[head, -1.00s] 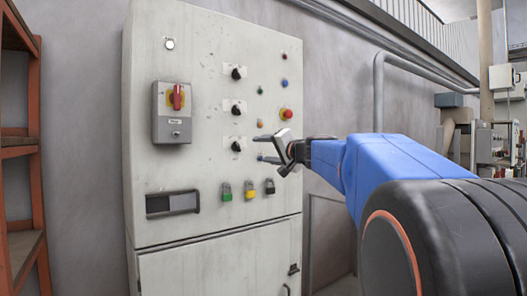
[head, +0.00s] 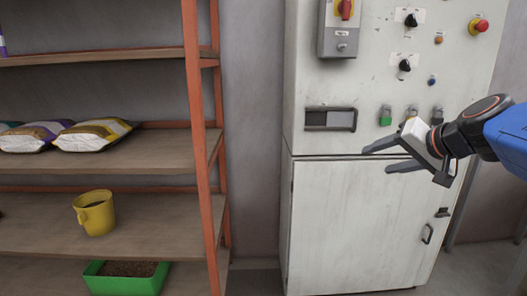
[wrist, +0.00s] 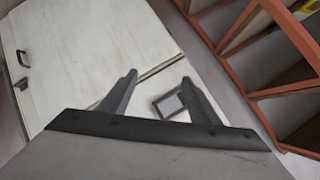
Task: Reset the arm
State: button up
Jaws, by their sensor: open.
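My gripper (head: 384,158) is at the right in the head view, in front of the grey control cabinet (head: 360,215). Its two fingers point left and are apart, with nothing between them. In the wrist view my gripper (wrist: 158,88) also shows both fingers spread and empty. Beyond them are the cabinet's door (wrist: 85,50) and its small framed window (wrist: 168,104). I cannot tell how far the fingertips are from the cabinet.
An orange-framed shelf (head: 190,120) stands left of the cabinet. It holds bags (head: 92,134), a yellow jug (head: 94,212) and a green tray (head: 125,280). The cabinet front carries knobs, a red switch (head: 345,9) and an emergency button (head: 478,26).

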jog(key=s+a+f+n+g+h, duration=0.1)
jog(key=s+f+n+g+h, duration=0.3)
jog(key=s+f, duration=1.8)
jog(key=shift+s+a+f+n+g, duration=0.2)
jog(key=shift+s+f+n+g, duration=0.25)
jog(key=shift+f+g, duration=0.5)
jog(key=shift+w+r, duration=0.1)
jog(key=shift+r, duration=0.1)
